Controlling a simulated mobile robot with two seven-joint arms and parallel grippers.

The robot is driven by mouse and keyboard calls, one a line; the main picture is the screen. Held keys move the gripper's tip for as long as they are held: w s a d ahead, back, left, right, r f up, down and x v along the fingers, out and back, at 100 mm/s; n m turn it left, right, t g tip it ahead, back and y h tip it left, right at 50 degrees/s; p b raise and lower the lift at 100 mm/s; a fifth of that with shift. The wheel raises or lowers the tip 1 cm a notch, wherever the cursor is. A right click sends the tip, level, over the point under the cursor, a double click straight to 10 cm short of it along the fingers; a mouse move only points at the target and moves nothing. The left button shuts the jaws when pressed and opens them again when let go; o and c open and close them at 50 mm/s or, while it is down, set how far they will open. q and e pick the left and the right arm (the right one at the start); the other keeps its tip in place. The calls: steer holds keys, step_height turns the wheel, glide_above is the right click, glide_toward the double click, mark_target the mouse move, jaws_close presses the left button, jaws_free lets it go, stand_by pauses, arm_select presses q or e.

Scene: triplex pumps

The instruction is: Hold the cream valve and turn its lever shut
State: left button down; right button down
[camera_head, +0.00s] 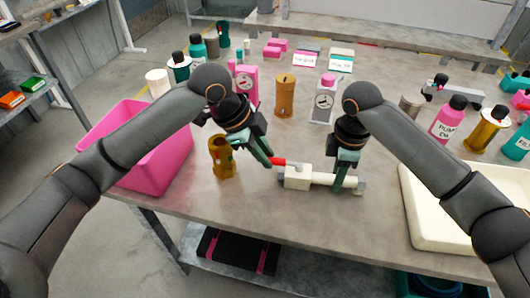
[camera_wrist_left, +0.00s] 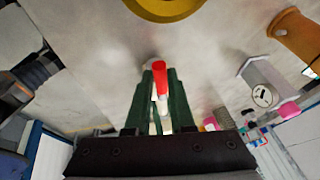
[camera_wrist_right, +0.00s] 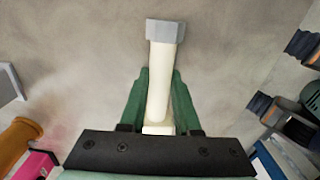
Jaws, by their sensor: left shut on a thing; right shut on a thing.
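The cream valve (camera_head: 299,178) lies near the front edge of the table, its pipe running to the right and ending in a grey fitting (camera_wrist_right: 165,31). Its lever has a red handle (camera_head: 279,161) pointing left from the valve body. My left gripper (camera_wrist_left: 159,70) is shut on the red lever handle, which shows between its green fingers. My right gripper (camera_wrist_right: 160,80) is shut on the cream pipe (camera_wrist_right: 160,85), right of the valve body in the head view (camera_head: 341,180). The pipe's lower end is partly hidden by the right gripper.
A brown-gold cylinder (camera_head: 222,158) stands just left of my left gripper. A pink bin (camera_head: 150,160) is at the left and a cream tray (camera_head: 418,225) at the right. An orange cylinder (camera_head: 286,95) and a white gauge block (camera_head: 322,104) stand behind.

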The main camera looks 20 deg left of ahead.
stand_by(0.4)
